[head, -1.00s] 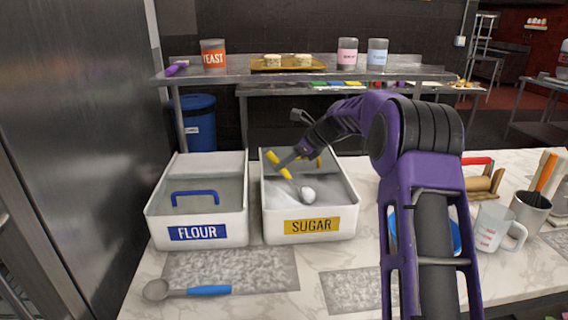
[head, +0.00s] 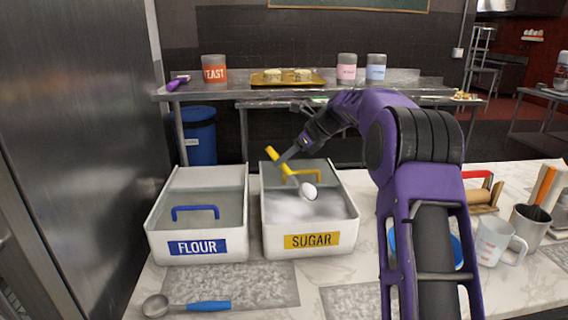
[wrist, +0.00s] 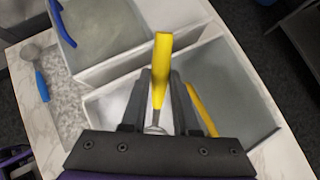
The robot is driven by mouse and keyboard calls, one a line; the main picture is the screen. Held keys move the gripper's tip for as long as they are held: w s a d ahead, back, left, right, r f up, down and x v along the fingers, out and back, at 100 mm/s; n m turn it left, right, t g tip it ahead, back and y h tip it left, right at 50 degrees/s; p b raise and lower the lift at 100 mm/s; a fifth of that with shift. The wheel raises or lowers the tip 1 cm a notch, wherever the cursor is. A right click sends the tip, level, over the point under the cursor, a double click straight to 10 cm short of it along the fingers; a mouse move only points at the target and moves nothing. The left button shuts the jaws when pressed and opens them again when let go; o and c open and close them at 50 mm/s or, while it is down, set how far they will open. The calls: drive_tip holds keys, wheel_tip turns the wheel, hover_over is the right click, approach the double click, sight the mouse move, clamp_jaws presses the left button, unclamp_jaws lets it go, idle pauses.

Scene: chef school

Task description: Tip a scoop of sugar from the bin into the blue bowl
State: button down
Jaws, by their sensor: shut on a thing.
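My gripper (head: 286,157) is shut on the yellow handle of a scoop (head: 273,155). The scoop hangs over the sugar bin (head: 275,228), its round head showing a white heap. In the wrist view the yellow handle (wrist: 162,60) stands between the fingers, and the scoop head is mostly hidden by the gripper body. The sugar bin, white with a yellow label, has its lid with a yellow handle (head: 302,176) pushed to the back, and white sugar (head: 325,208) shows in front. The blue bowl (head: 457,252) is right of the bin, largely hidden behind my arm.
A flour bin (head: 160,232) with a blue-handled lid stands left of the sugar bin. A blue-handled scoop (head: 208,306) lies in front. A measuring jug (head: 493,243) and a utensil holder (head: 530,222) stand right of the bowl. A metal shelf (head: 225,92) spans the back.

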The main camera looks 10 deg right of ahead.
drive_tip(key=shift+w+r+g+h, duration=0.1)
drive_tip(key=shift+r+g+h, duration=0.5)
drive_tip(key=shift+r, duration=0.75)
drive_tip(key=shift+w+r+g+h, duration=0.1)
drive_tip(key=shift+r+g+h, duration=0.2)
drive_tip(key=shift+r+h, duration=0.8)
drive_tip(key=shift+s+r, duration=0.2)
drive_tip(key=shift+r, duration=0.3)
